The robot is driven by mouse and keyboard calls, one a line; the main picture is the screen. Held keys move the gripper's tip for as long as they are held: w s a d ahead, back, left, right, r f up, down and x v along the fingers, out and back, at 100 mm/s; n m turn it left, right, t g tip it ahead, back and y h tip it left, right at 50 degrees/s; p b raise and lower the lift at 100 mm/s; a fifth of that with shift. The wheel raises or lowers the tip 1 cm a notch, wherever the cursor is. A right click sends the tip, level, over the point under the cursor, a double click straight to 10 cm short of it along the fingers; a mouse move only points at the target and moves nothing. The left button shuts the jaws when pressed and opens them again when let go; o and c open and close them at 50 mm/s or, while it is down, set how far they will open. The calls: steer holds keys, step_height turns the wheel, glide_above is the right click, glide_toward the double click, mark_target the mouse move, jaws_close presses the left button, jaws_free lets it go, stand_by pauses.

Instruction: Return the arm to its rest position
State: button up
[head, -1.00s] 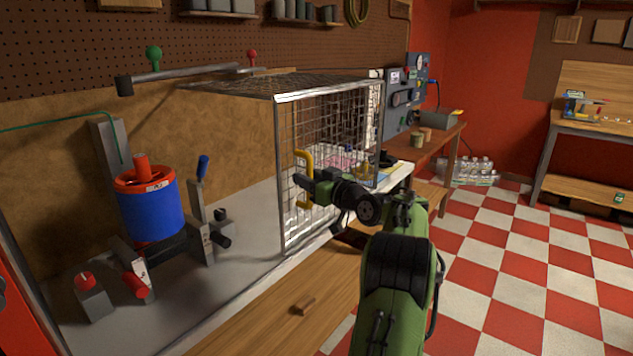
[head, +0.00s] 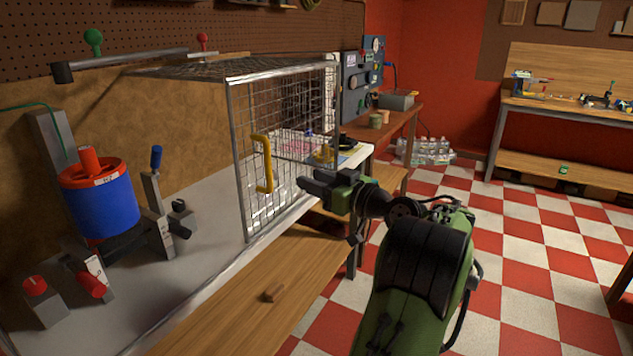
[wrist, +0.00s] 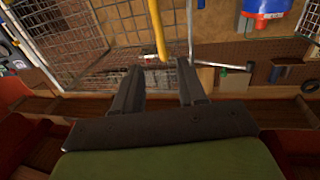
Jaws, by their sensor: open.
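My gripper (head: 303,187) is at the end of my green and black arm, in front of the wire mesh cage (head: 290,140). It is open and empty, to the right of the cage's yellow handle (head: 264,163) and apart from it in the head view. In the wrist view my gripper's two dark fingers (wrist: 162,80) stand apart with nothing between them. The yellow handle (wrist: 159,28) shows beyond the fingertips there.
The blue and red rotor unit (head: 100,205) stands on the bench at left, beside a blue-handled lever (head: 155,165). Checkered floor (head: 540,265) lies open at right. Bottles (head: 427,151) stand by the far wall.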

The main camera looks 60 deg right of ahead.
stand_by(0.3)
steer(key=w+a+n+g+y, duration=0.1)
steer(key=w+a+g+y, duration=0.1)
steer(key=w+a, duration=0.55)
steer(key=w+a+f+n+g+y, duration=0.1)
steer(key=a+f+g, duration=0.15)
steer(key=a, duration=0.85)
steer(key=w+a+f+n+g+y, duration=0.1)
steer(key=a+f+g, duration=0.15)
steer(key=a, duration=0.85)
steer(key=s+a+f+g, duration=0.35)
steer(key=s+a, duration=0.25)
steer(key=s, duration=0.3)
steer(key=s+a+f+g, duration=0.2)
steer(key=s+a+f, duration=0.25)
steer(key=s, duration=0.55)
step_height(320, 180, up, 14)
steer(key=m+p, duration=0.1)
steer(key=p, duration=1.3)
steer(key=shift+s+a+h, duration=0.25)
steer(key=shift+s+h, duration=0.05)
steer(key=shift+h, duration=0.1)
